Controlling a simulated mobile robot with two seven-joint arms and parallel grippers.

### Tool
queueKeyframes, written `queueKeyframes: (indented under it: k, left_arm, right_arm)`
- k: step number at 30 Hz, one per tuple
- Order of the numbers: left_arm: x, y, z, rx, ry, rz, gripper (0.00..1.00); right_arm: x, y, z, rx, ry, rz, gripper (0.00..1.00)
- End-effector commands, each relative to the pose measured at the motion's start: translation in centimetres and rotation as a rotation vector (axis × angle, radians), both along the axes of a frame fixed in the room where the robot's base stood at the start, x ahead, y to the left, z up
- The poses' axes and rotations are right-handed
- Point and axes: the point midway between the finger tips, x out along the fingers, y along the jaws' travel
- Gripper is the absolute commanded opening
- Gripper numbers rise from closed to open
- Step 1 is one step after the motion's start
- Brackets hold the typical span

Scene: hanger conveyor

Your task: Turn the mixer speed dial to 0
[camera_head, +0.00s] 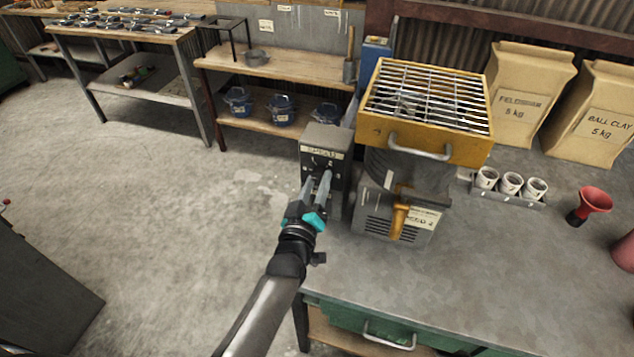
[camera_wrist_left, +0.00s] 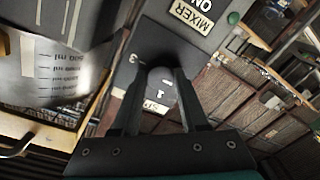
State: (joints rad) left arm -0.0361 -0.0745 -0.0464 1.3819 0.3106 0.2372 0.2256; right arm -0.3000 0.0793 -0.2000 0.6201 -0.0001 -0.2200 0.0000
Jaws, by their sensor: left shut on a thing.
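The grey mixer control box (camera_head: 336,198) stands at the left end of the bench, with a pale label on top of its front face. My left gripper (camera_head: 322,179) reaches up to this face, its fingers at the speed dial. In the left wrist view the fingertips (camera_wrist_left: 161,76) close around the dial in front of the panel (camera_wrist_left: 212,20), which carries labels reading "MIXER" and "ON". The fingers largely hide the dial, and I cannot read its setting. My right gripper is in neither view.
The mixer, with a yellow-framed grid (camera_head: 383,132) on top, stands right beside the box. White cups (camera_head: 511,184), a red funnel (camera_head: 593,204) and clay bags (camera_head: 527,95) are further right. The bench top (camera_head: 480,270) in front is clear.

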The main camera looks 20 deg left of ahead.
Motion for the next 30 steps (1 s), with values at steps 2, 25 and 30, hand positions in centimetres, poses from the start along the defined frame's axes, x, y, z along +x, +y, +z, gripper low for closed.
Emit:
queueKeyframes:
  k: [2, 25, 30]
  left_arm:
    - [0.0, 0.0, 0.0, -0.004, 0.001, 0.0, 0.0]
    - [-1.0, 0.0, 0.0, 0.0, 0.001, 0.0, 0.73]
    - [-3.5, -0.1, -0.1, 0.0, 0.004, 0.0, 0.73]
  right_arm:
    - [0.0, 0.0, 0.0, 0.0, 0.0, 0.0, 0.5]
    - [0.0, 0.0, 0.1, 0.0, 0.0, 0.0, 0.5]
    - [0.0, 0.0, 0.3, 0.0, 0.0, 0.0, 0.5]
